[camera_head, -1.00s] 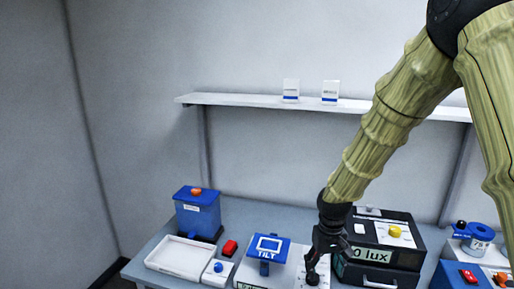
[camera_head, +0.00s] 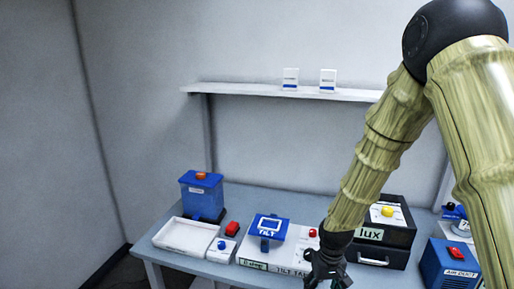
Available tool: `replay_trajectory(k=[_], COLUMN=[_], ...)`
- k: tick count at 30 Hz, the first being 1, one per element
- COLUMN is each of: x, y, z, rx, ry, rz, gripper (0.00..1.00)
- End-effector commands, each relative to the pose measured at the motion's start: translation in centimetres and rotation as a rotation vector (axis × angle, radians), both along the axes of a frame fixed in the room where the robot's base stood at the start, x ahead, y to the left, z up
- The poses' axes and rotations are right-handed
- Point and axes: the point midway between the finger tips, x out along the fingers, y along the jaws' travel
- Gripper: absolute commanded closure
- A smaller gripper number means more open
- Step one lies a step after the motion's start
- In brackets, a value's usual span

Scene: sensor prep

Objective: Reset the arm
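My arm comes down from the upper right, and my gripper (camera_head: 326,280) hangs at the bottom edge of the view. It is in front of the tilt table (camera_head: 268,254) and the black lux box (camera_head: 375,258). The fingers are dark, small and partly cut off, so their opening cannot be made out. A red knob (camera_head: 312,233) shows on the tilt table's right part, just above the gripper. The blue tilt plate (camera_head: 268,228) stands at its left.
A blue air duct box (camera_head: 452,262) is at right. A shelf (camera_head: 240,90) with two white boxes runs along the wall.

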Motion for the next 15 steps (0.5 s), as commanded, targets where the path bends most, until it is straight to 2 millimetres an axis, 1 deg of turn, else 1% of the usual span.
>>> replay_trajectory(k=[1,5,6,8,9,11,12,14,15], x=[-0.8,-3.3,-4.3,-6.0,-7.2,-9.0,-10.3,-12.2,-13.5], y=[0.0,-0.1,-0.1,-0.2,-0.3,-0.4,-0.5,-0.7,-0.8], z=[-1.6,-5.8,-7.4,-9.7,-11.2,-13.4,-14.7,-16.6,-17.8], rx=[0.003,0.016,0.021,0.026,0.029,0.032,0.034,0.034,0.034], ry=[0.006,0.010,0.012,0.013,0.014,0.013,0.014,0.014,0.013], rz=[-0.004,-0.019,-0.025,-0.034,-0.041,-0.052,-0.059,-0.069,-0.076], gripper=[0.36,0.36,0.36,0.36,0.36,0.36,0.36,0.36,0.36])
